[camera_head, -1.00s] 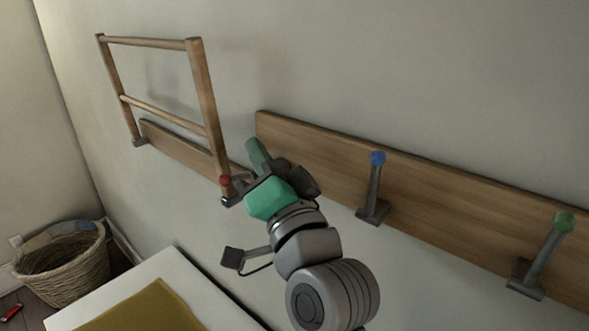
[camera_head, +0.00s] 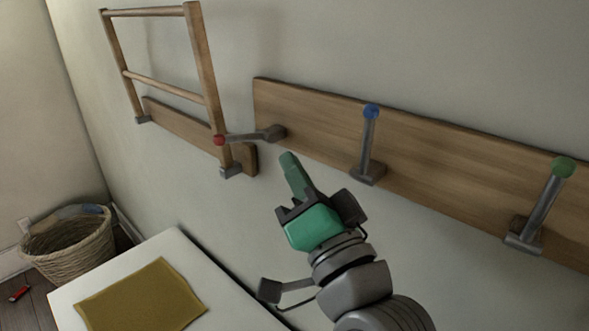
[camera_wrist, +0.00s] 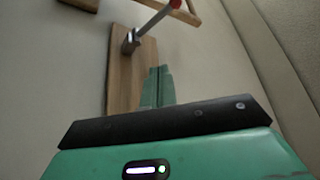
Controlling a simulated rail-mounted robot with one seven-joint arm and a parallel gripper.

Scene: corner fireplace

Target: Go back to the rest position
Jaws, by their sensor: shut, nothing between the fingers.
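My gripper (camera_head: 288,158) is shut and empty, in front of the bare wall just below the left end of the wooden board. It is apart from the levers. In the wrist view its green fingers (camera_wrist: 158,86) are together, with the board end (camera_wrist: 125,75) behind them. The red-tipped lever (camera_head: 250,136) points left from the board, its red knob (camera_head: 219,140) close to the wooden rack's right post. The blue-tipped lever (camera_head: 368,145) and the green-tipped lever (camera_head: 543,205) point up.
A wooden rack (camera_head: 207,75) is mounted on the wall at the left. Below are a white table (camera_head: 222,290) with a mustard cloth (camera_head: 140,300), and a wicker basket (camera_head: 72,255) on the floor. A small red object (camera_head: 19,293) lies nearby. The wall below the board is clear.

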